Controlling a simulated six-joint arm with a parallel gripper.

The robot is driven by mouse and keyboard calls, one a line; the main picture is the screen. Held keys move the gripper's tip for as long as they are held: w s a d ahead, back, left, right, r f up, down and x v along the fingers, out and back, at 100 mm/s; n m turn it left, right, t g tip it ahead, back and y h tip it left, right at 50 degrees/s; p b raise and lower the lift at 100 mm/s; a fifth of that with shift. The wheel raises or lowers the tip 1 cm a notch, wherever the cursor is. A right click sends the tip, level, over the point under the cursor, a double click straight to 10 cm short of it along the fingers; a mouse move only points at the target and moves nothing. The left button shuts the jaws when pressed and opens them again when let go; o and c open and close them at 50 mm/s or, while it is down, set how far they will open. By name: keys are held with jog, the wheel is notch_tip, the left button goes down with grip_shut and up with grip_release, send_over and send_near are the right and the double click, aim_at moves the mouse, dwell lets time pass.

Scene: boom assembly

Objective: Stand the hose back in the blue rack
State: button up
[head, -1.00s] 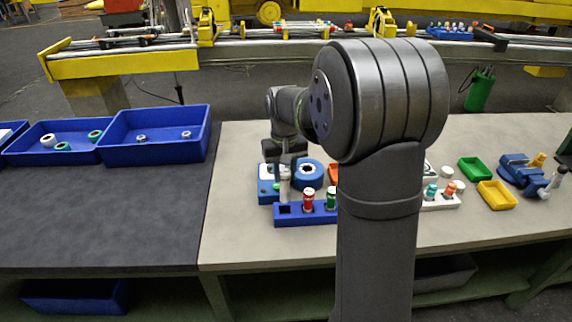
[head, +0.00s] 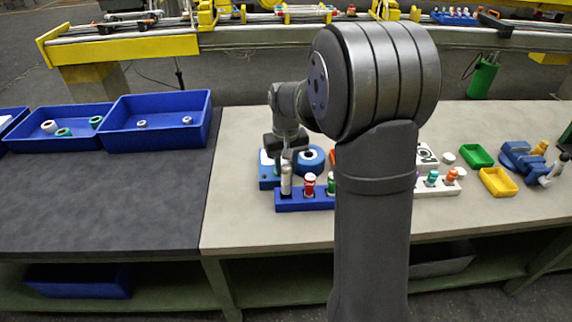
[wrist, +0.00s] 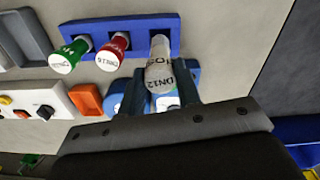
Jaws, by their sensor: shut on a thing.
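The hose (head: 286,178) is a pale grey, upright cylinder marked DN12; it also shows in the wrist view (wrist: 159,66). My gripper (head: 286,156) is shut on its upper part, with one finger on each side in the wrist view (wrist: 158,92). The blue rack (head: 300,204) stands on the light bench and also shows in the wrist view (wrist: 138,31). The hose's lower end is at the rack's left slot in the head view; how deep it sits I cannot tell. A red-capped hose (head: 309,184) and a green-capped hose (head: 331,183) stand in the other slots.
A blue round-topped thing (head: 311,158) stands close behind the rack. My arm hides the bench's middle. To the right are a white rack (head: 436,190), a green tray (head: 476,155), a yellow tray (head: 498,182) and a blue vise (head: 520,160). Blue bins (head: 155,128) stand left.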

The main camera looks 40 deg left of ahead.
aim_at(286, 177)
jog(key=shift+f, duration=0.95)
dwell(1.2)
jog(key=shift+f, duration=1.5)
jog(key=o, duration=1.1)
jog(key=shift+c, duration=0.2)
jog(key=shift+r, duration=3.5)
